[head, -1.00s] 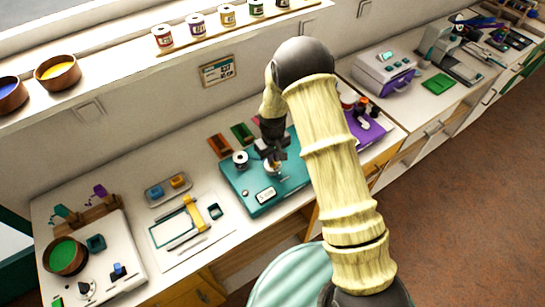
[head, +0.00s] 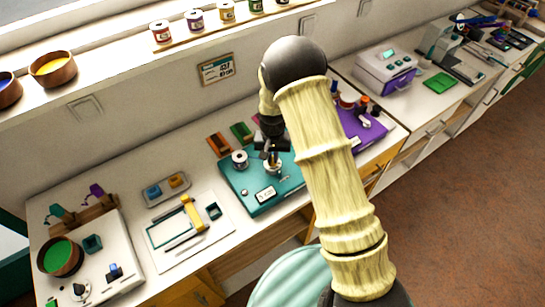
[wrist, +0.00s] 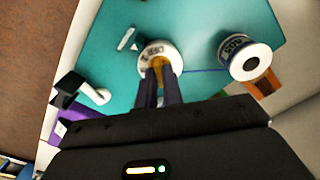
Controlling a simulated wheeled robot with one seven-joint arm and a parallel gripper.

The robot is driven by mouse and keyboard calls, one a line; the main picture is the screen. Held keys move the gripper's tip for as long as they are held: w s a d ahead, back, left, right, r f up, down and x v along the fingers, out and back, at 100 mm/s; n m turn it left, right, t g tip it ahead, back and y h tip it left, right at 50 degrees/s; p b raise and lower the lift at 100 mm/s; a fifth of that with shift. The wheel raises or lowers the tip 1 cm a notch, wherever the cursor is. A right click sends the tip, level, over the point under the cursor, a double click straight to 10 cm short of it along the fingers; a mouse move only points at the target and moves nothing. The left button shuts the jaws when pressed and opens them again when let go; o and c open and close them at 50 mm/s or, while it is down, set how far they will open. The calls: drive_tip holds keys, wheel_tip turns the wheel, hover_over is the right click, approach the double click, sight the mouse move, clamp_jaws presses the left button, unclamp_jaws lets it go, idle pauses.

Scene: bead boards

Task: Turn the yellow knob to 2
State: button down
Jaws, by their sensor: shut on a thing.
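The yellow knob (wrist: 161,63) stands in a white round dial (wrist: 150,49) with dark markings, too small to read. The dial sits on a teal board (head: 232,181), and it also shows in the head view (head: 272,170). My gripper (wrist: 158,76) is shut on the yellow knob from above, with one dark finger on each side; it also shows in the head view (head: 273,157). The fingers hide part of the knob and dial, so I cannot tell which number it points to.
A spool (head: 240,159) stands on the teal board next to the dial, and a small white display (head: 265,194) is at its front. A purple board (head: 366,128) lies to the right, partly behind my arm. A white board with a yellow slider (head: 194,215) lies to the left.

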drive_tip(key=m, duration=0.5)
drive_tip(key=shift+a+m, duration=0.1)
drive_tip(key=shift+m, duration=0.2)
drive_tip(key=m, duration=0.4)
drive_tip(key=shift+m+p, duration=0.4)
drive_tip(key=shift+w, duration=0.1)
drive_tip(key=c, duration=1.5)
unclamp_jaws()
drive_tip(key=shift+c, duration=0.2)
drive_tip(key=shift+r, duration=0.1)
wheel_tip(320, 180, up, 17)
drive_tip(key=b, duration=0.2)
drive_tip(key=shift+r, duration=0.15)
